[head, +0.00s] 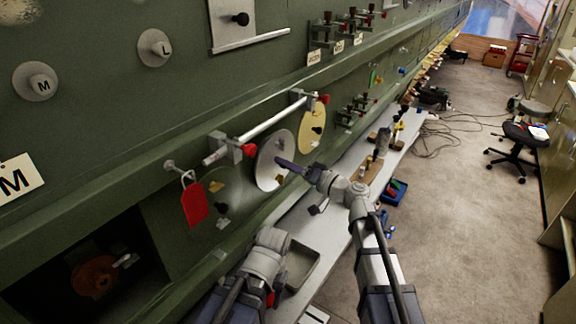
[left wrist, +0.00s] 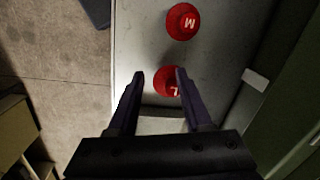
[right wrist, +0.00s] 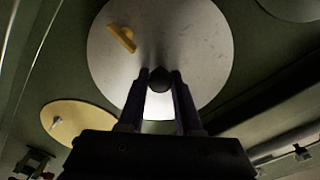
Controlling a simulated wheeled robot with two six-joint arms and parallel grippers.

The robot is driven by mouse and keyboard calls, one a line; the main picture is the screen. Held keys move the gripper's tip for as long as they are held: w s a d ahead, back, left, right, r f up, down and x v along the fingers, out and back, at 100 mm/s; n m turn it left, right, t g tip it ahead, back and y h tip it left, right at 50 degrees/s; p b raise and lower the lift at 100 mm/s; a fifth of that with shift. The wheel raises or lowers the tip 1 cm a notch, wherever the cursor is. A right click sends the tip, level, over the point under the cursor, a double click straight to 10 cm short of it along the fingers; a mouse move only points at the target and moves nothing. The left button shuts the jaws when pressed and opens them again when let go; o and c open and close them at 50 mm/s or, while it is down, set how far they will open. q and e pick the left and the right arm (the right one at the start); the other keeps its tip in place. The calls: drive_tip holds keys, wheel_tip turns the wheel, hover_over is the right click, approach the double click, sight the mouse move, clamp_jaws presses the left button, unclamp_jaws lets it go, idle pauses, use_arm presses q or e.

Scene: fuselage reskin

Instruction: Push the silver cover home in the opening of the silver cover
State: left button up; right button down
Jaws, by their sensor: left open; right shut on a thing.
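The silver cover (head: 267,168) is a round pale disc upright at the green fuselage side, and it fills much of the right wrist view (right wrist: 195,45). It has a small yellow tab (right wrist: 122,38) and a dark knob (right wrist: 160,80). My right gripper (head: 281,162) is shut on that knob. The opening behind the cover is hidden, and I cannot tell how deep the cover sits. My left gripper (left wrist: 159,72) is open and empty, pointing at the bench with a red L knob between or beyond its fingers; the head view hides its fingertips.
A yellow disc (head: 312,125) is beside the silver cover. A rail with red ends (head: 265,125) runs above. A red tag (head: 194,203) hangs at left near a dark opening (head: 85,270). A red M knob (left wrist: 183,21) lies on the bench. The floor at right is mostly free.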

drive_tip(key=shift+x, duration=0.8)
drive_tip(key=c, duration=0.5)
unclamp_jaws()
drive_tip(key=v, duration=0.5)
